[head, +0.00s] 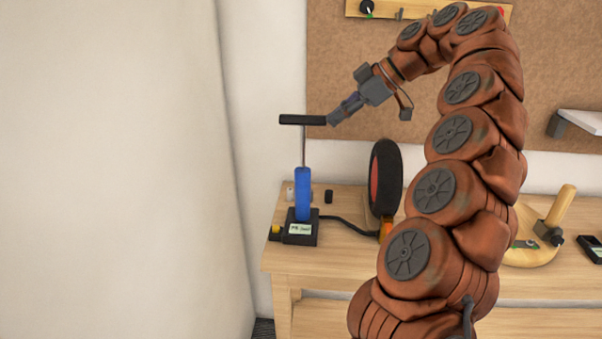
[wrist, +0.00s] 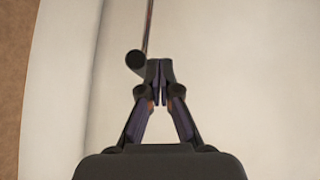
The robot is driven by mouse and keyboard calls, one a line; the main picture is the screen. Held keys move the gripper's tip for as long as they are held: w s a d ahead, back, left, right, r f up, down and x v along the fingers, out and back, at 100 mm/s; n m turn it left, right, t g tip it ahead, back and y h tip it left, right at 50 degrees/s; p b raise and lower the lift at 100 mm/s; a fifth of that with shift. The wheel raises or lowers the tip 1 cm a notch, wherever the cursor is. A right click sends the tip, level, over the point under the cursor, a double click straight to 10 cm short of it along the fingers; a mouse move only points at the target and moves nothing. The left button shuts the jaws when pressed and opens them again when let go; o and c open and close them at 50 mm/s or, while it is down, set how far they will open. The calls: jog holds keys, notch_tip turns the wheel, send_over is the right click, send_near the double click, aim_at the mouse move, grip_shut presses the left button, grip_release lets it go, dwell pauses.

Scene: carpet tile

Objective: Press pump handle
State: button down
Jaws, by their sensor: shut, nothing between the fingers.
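The pump stands on the left part of the workbench, with a blue barrel (head: 302,192), a black base and a thin metal rod. Its black bar handle (head: 300,120) is raised well above the barrel on the rod. In the wrist view the handle's round end (wrist: 136,61) shows just left of the fingertips, with the rod beyond it. My gripper (head: 331,121) is shut and empty at the right end of the handle, at about its height. It also shows in the wrist view (wrist: 159,67). I cannot tell whether the fingers touch the handle.
A wheel (head: 385,180) stands on the bench (head: 345,262) right of the pump, with a black hose running toward it. A wooden piece with a peg (head: 540,240) lies further right. A pegboard (head: 345,75) is behind; a pale wall (head: 110,170) is at left.

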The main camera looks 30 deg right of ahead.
jog(key=s+a+f+m+g+h, duration=0.1)
jog(key=s+a+f, duration=0.1)
jog(key=s+a, duration=0.35)
jog(key=s+a+f+m+g, duration=0.1)
jog(key=s+a+f+g, duration=0.15)
jog(key=a, duration=0.55)
jog(key=s+a+f+m+g+h, duration=0.1)
jog(key=s+a+f+m, duration=0.15)
jog(key=a, duration=0.45)
jog(key=s+f+m+g+h, duration=0.1)
jog(key=s+f+m, duration=0.3)
jog(key=s+f, duration=0.5)
jog(key=s+d+f+m+g+h, duration=0.1)
jog(key=s+f+m+h, duration=0.3)
jog(key=s+f, duration=0.6)
jog(key=s+g, duration=0.1)
jog(key=s, duration=0.4)
jog(key=shift+s, duration=0.25)
jog(key=shift+d, duration=0.15)
